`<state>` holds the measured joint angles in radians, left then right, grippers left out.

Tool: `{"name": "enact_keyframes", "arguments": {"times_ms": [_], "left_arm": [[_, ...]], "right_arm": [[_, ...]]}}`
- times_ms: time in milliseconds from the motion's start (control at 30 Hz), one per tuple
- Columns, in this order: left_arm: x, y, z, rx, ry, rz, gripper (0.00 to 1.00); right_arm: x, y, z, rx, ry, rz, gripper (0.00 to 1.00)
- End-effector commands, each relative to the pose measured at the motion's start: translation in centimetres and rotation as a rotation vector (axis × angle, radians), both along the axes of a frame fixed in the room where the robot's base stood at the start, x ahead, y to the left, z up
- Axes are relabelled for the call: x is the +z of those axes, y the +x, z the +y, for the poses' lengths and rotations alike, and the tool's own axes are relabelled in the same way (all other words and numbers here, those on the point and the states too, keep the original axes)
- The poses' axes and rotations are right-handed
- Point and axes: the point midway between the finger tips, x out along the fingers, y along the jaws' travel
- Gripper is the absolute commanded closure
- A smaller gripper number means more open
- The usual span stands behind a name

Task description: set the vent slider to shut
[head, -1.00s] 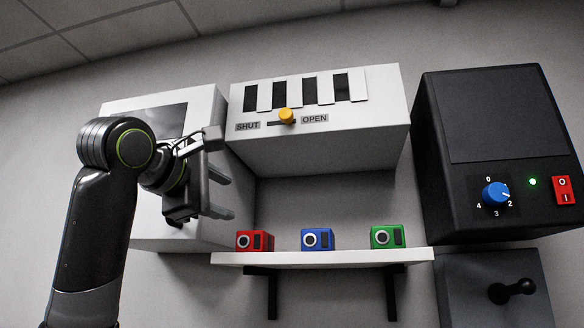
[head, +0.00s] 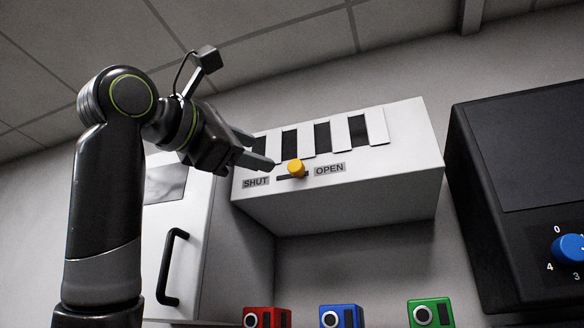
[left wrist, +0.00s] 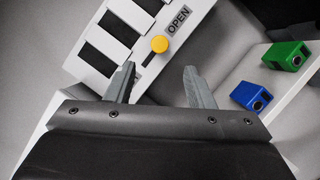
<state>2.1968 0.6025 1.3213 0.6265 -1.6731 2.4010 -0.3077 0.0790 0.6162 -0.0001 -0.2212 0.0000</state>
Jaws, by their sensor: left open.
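The white vent box (head: 350,190) hangs on the wall, with a yellow slider knob (head: 296,168) in a dark slot on its front. The SHUT label (head: 256,182) is at the slot's left and the OPEN label (head: 329,169) at its right. The knob sits right of the slot's middle, on the OPEN side. My left gripper (head: 263,153) is open and empty, just left of the knob and apart from it. In the left wrist view the knob (left wrist: 159,44) is ahead of the spread fingers (left wrist: 160,68). My right gripper is not in view.
Red (head: 267,317), blue (head: 342,317) and green (head: 430,313) blocks are below the vent. A black box (head: 520,150) with a blue dial (head: 572,249) is at right.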

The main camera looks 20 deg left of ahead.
Motion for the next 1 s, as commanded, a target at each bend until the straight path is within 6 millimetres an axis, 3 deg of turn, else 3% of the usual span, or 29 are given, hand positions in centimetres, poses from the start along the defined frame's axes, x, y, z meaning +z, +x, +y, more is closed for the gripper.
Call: {"name": "enact_keyframes", "arguments": {"times_ms": [33,500,700,1000], "left_arm": [[0.7,1.0,-0.4,0.0,0.002,0.004,0.51],[2.2,7.9,-3.1,-0.001,0.003,0.002,0.51],[2.3,9.2,-3.5,0.001,0.001,0.0,0.51],[2.2,9.6,-3.7,0.0,0.001,0.0,0.51]], "right_arm": [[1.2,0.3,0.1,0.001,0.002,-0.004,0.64],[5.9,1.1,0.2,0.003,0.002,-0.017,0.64],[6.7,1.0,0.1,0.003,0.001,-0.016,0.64],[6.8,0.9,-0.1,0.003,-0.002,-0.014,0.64]]}}
